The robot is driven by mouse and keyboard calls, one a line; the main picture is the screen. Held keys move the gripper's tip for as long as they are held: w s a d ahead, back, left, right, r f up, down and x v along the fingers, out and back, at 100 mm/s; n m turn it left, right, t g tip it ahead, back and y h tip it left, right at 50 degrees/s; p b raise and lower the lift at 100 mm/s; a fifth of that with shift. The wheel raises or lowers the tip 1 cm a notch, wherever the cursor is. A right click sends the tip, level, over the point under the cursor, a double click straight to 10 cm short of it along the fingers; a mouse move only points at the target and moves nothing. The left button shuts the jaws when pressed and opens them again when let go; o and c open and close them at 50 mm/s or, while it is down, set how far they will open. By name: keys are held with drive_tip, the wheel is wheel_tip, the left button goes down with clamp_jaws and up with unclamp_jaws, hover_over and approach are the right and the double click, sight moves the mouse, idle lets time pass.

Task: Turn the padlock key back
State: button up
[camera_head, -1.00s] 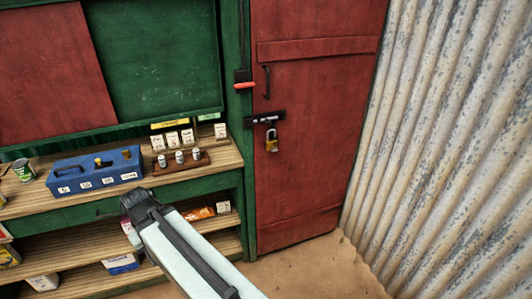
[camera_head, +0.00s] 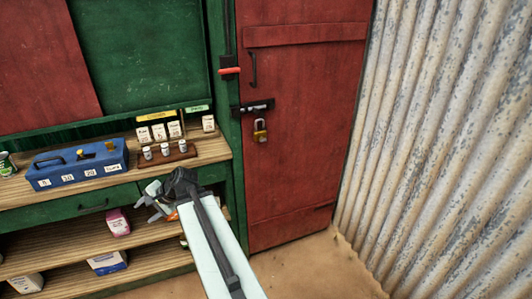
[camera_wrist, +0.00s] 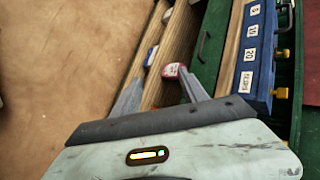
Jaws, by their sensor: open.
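The brass padlock (camera_head: 260,136) hangs upright from the dark hasp bolt (camera_head: 256,106) on the red door (camera_head: 296,160). A key is too small to make out on it. My gripper (camera_head: 148,201) is left of and lower than the padlock, well apart from it, in front of the stall's shelves. Its two fingers are spread with nothing between them. In the wrist view my gripper (camera_wrist: 158,88) is open over the shelves, and the padlock is out of that view.
The counter holds a blue box (camera_head: 78,165) with a handle and a wooden rack (camera_head: 168,155) of small weights. Packets, including a pink one (camera_head: 118,222), stand on the shelves below. A corrugated wall (camera_head: 430,150) bounds the right. Open floor (camera_head: 310,265) lies before the door.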

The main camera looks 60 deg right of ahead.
drive_tip(key=s+d+m+t+h+b, duration=0.1)
drive_tip(key=d+m+t+h+b, duration=0.15)
drive_tip(key=d+m, duration=0.65)
drive_tip(key=m+t+h+b, duration=0.45)
drive_tip(key=m+h, duration=0.75)
drive_tip(key=m, duration=0.6)
approach(264, 140)
drive_tip(key=shift+g, duration=0.4)
drive_tip(key=x, duration=0.9)
drive_tip(key=shift+w+r, duration=0.15)
drive_tip(key=shift+r, duration=0.1)
